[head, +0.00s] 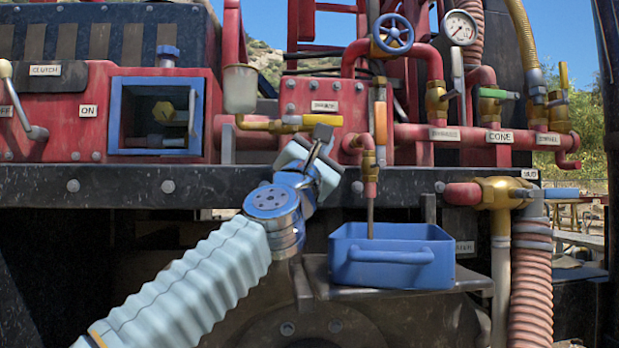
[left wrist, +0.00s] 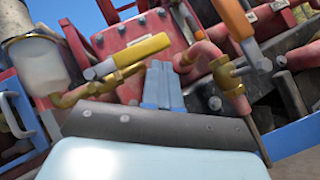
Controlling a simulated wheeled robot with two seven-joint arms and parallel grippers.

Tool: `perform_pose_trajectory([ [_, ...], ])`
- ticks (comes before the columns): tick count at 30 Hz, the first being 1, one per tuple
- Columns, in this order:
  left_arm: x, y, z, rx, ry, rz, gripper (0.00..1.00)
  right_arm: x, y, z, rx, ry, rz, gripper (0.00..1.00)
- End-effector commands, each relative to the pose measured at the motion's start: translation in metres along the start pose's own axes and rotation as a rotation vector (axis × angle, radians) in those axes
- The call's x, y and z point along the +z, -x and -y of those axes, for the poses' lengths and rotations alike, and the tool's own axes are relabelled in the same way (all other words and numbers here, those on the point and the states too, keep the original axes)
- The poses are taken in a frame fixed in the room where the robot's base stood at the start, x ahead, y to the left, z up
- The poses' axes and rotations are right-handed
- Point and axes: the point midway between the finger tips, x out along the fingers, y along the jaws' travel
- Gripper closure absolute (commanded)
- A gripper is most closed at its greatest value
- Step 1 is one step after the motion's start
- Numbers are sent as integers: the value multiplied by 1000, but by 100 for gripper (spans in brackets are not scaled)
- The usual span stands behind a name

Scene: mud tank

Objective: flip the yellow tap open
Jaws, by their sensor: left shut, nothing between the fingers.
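The tap with the yellow handle (head: 308,120) sits on a brass pipe that runs from the glass cup to the red panel. Its handle lies about level, pointing right. In the left wrist view the yellow handle (left wrist: 142,50) is up and left of my fingertips. My left gripper (head: 323,132) is shut and empty, its tips just below the handle's right part in the head view. The shut fingers also show in the left wrist view (left wrist: 163,75). I cannot tell whether they touch the handle; a gap shows in the wrist view. My right gripper is not in view.
An orange-handled tap (head: 380,118) stands upright just right, its spout reaching into a blue bin (head: 345,262). A glass cup (head: 240,90) hangs at the left. A dark beam (head: 110,187) runs below. A blue valve wheel (head: 393,34) and gauge (head: 460,27) are above right.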

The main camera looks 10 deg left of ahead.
Motion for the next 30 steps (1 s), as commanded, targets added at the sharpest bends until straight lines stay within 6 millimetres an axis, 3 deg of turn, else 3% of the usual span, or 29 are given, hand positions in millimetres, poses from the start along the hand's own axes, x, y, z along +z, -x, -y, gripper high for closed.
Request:
perform_pose_trajectory([
  [1, -5, 17, 4, 1, -3, 1, 100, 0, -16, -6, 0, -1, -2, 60],
  [7, -5, 65, 4, 2, -4, 0, 100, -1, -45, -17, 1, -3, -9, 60],
  [12, -1, 92, 0, 2, -5, -1, 100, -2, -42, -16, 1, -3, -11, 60],
  [19, -1, 112, 0, 1, -2, -2, 100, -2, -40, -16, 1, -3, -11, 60],
  [30, -1, 114, 1, 0, 0, -1, 100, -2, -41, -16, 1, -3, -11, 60],
])
